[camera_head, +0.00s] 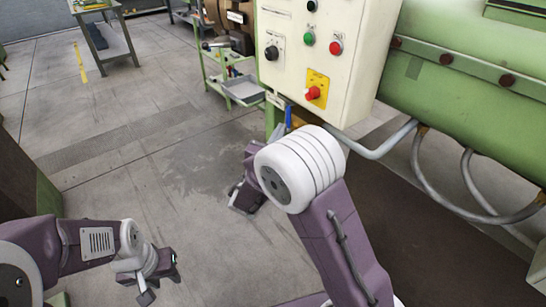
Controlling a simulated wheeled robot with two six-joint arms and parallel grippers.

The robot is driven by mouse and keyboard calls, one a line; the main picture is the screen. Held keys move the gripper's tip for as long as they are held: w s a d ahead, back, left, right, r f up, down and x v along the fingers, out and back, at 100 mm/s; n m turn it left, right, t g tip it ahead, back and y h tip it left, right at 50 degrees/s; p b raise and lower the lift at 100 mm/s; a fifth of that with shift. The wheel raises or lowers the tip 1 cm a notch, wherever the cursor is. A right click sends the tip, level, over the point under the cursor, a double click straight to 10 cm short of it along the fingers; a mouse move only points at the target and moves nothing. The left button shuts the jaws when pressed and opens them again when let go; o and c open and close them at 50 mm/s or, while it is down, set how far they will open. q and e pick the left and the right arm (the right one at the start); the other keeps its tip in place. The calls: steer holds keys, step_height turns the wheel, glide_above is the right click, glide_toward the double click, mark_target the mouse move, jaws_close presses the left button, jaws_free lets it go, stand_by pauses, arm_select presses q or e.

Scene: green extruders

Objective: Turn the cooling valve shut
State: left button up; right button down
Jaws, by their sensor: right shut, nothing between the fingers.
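The cooling valve shows as a blue lever handle (288,115) below the lower edge of the control box. The handle stands roughly upright, and part of a brass-coloured body shows beside it. The rest of the valve is hidden behind my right arm's white joint. My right gripper (240,197) is shut and empty, left of and below the valve and apart from it. My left gripper (163,279) is at the lower left, far from the valve, with its fingers apart and nothing between them.
The cream control box (345,75) has several knobs and a red switch on a yellow plate (316,91). The green extruder (470,85) and grey hoses (430,185) stand to the right. A green cart (243,90) is behind. The floor at left centre is clear.

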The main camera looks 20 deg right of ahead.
arm_select(q)
steer(key=shift+w+r, duration=0.1)
steer(key=shift+w, duration=0.35)
arm_select(e)
steer(key=v, duration=0.8)
steer(key=shift+a+r, duration=0.15)
steer(key=shift+a, duration=0.1)
steer(key=shift+s, duration=0.1)
